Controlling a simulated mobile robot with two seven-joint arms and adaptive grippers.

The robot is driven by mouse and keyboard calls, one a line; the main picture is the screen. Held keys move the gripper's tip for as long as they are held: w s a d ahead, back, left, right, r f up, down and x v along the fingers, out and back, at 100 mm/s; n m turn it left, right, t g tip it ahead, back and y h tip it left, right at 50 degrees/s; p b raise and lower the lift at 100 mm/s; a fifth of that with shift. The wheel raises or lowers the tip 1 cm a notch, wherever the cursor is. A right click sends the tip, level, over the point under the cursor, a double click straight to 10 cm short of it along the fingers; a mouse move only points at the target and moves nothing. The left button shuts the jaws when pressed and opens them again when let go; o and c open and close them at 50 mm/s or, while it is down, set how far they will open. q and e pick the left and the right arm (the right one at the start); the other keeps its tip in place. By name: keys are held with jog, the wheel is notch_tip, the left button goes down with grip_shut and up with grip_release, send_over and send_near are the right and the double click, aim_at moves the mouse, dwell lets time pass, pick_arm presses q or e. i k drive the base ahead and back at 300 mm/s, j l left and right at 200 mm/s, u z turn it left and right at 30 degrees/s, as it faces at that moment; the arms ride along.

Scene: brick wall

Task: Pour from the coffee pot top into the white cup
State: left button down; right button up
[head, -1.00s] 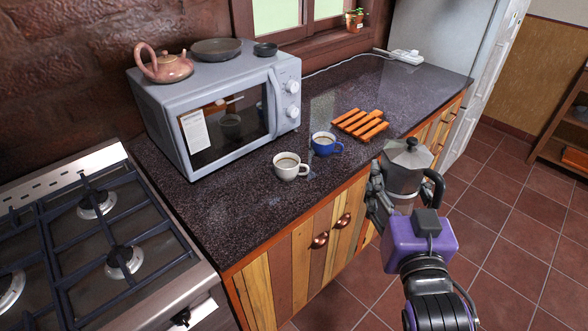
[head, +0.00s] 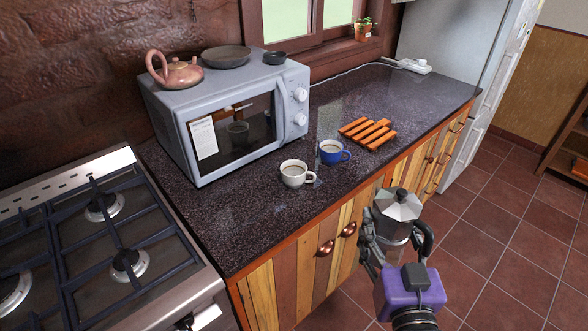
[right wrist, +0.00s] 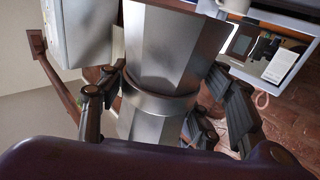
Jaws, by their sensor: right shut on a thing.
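The white cup (head: 295,174) stands upright on the dark counter, with brown liquid in it. The metal coffee pot (head: 396,213) is upright, in the air in front of the counter edge, to the right of and nearer than the white cup. My right gripper (head: 390,245) is shut on the coffee pot around its middle. In the right wrist view the pot (right wrist: 160,70) fills the centre, with dark fingers (right wrist: 160,110) on both sides of it. The pot's spout is hard to make out. My left gripper is not in view.
A blue cup (head: 332,152) stands just right of the white cup, and an orange slatted trivet (head: 367,133) lies beyond it. The microwave (head: 225,115) stands behind the cups. The stove (head: 95,240) is at left. The counter (head: 255,215) in front of the cups is clear.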

aim_at(293, 172)
jog(key=i+l, duration=0.15)
jog(key=l, duration=0.2)
jog(key=i+l, duration=0.1)
jog(key=l, duration=0.3)
jog(key=i+l, duration=0.15)
jog(key=l, duration=0.2)
jog(key=i+l, duration=0.15)
jog(key=l, duration=0.2)
jog(key=i+l+u, duration=0.1)
jog(key=l, duration=0.15)
jog(key=l+u, duration=0.1)
jog(key=l, duration=0.15)
jog(key=u, duration=1.65)
jog(key=i+l, duration=0.05)
